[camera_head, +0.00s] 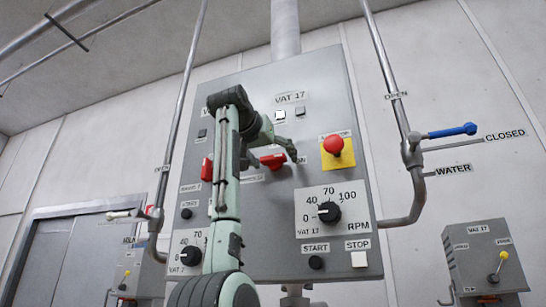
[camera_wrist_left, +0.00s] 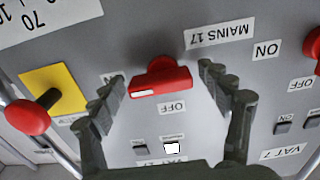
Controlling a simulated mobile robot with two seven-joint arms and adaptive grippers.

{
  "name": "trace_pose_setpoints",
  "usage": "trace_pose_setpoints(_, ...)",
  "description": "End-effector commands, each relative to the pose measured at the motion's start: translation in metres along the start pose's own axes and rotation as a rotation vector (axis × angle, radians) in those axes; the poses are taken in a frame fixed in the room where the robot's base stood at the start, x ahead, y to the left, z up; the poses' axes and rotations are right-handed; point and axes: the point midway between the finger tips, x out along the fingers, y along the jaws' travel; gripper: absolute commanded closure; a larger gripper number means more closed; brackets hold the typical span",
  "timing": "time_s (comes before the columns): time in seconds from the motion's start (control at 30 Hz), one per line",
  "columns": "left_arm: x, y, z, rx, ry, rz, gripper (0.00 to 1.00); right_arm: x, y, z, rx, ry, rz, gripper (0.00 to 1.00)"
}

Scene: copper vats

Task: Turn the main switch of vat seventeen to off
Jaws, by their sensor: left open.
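The main switch of vat seventeen is a red rotary handle (camera_head: 272,160) on the grey VAT 17 panel. In the left wrist view, which is upside down, the handle (camera_wrist_left: 160,82) lies nearly level beside a MAINS 17 label (camera_wrist_left: 220,36). Its white-marked end points toward the ON label, which a finger partly covers. The OFF label (camera_wrist_left: 172,108) shows just off the handle's side. My left gripper (camera_wrist_left: 162,74) is open, one finger at each side of the handle, with visible gaps. In the head view the left gripper (camera_head: 286,148) is at the panel, and my arm hides part of it. My right gripper is not in view.
A red mushroom button (camera_head: 334,145) on a yellow plate is close by. Another red switch (camera_head: 207,168) is to the left. An RPM dial (camera_head: 329,212), a START button (camera_head: 316,262) and a STOP button (camera_head: 359,259) are below. A blue-handled water valve (camera_head: 452,131) is at the right.

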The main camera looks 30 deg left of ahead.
Motion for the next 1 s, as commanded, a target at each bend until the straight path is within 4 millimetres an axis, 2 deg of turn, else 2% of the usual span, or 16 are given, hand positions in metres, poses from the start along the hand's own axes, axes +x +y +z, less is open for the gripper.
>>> trace_pose_setpoints(0.2, 0.0002, -0.0003, 0.0002, 0.000, 0.000, 0.000, 0.24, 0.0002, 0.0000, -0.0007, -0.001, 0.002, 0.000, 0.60)
trace_pose_setpoints(0.6, -0.0001, -0.0004, 0.0000, 0.000, 0.000, 0.000, 0.73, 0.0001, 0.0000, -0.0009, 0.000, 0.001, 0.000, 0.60)
trace_pose_setpoints(1.0, -0.0003, -0.0005, -0.0006, -0.083, 0.001, -0.001, 0.73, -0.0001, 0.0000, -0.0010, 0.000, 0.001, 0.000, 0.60)
